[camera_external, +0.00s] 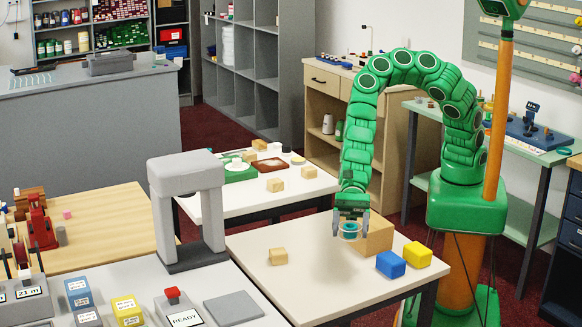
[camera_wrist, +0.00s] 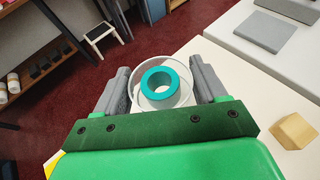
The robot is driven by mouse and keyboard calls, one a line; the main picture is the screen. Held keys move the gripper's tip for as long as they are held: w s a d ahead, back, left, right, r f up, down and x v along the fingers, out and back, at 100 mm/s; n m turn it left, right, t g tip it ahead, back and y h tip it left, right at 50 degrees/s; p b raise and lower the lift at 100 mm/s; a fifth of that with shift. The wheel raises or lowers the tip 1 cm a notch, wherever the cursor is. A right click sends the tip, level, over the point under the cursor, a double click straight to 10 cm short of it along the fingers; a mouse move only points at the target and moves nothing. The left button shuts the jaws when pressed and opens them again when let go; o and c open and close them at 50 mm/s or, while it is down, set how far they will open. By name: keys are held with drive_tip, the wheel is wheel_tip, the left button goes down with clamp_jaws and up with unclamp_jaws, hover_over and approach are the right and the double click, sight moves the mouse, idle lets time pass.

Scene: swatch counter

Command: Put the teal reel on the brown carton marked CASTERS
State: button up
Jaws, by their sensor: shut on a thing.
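The teal reel (camera_external: 350,230) is a teal ring with white flanges. It also shows in the wrist view (camera_wrist: 161,86), between the two grey fingers. My gripper (camera_external: 350,226) is shut on it and holds it above the white table, in front of a larger brown box (camera_external: 379,234). In the wrist view my gripper (camera_wrist: 160,92) has a finger on each side of the white rim. No CASTERS marking is readable, so I cannot tell whether the brown box is that carton. The reel and gripper hide part of this box.
A blue box (camera_external: 391,264) and a yellow box (camera_external: 418,255) stand to the right. A small wooden block (camera_external: 278,256) lies left, also in the wrist view (camera_wrist: 293,131). A grey arch (camera_external: 187,205) stands farther left. The table's front middle is clear.

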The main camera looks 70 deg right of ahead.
drive_tip(key=shift+d+r, duration=0.45)
drive_tip(key=shift+r, duration=0.35)
drive_tip(key=s+d+r+n+g, duration=0.2)
drive_tip(key=d+r+n+g, duration=0.1)
drive_tip(key=d+r, duration=0.5)
drive_tip(key=s+d+n+g+h, duration=0.2)
drive_tip(key=s+d, duration=0.2)
drive_tip(key=d, duration=0.7)
drive_tip(key=s+d+n+g+h, duration=0.2)
drive_tip(key=s+d+g, duration=0.15)
drive_tip(key=d, duration=0.65)
drive_tip(key=shift+t, duration=0.35)
drive_tip(key=w+a+f, duration=0.2)
drive_tip(key=a+f, duration=0.1)
drive_tip(key=w+a+f, duration=0.2)
drive_tip(key=a+f, duration=0.1)
drive_tip(key=w+a+f, duration=0.2)
drive_tip(key=a+f, duration=0.1)
drive_tip(key=shift+w+a, duration=0.3)
drive_tip(key=shift+w, duration=0.1)
drive_tip(key=shift+w+a+f, duration=0.2)
drive_tip(key=shift+a+f, duration=0.05)
drive_tip(key=shift+f, duration=0.15)
drive_tip(key=shift+w+a+f, duration=0.15)
drive_tip(key=shift+a+f, duration=0.05)
drive_tip(key=shift+f, duration=1.75)
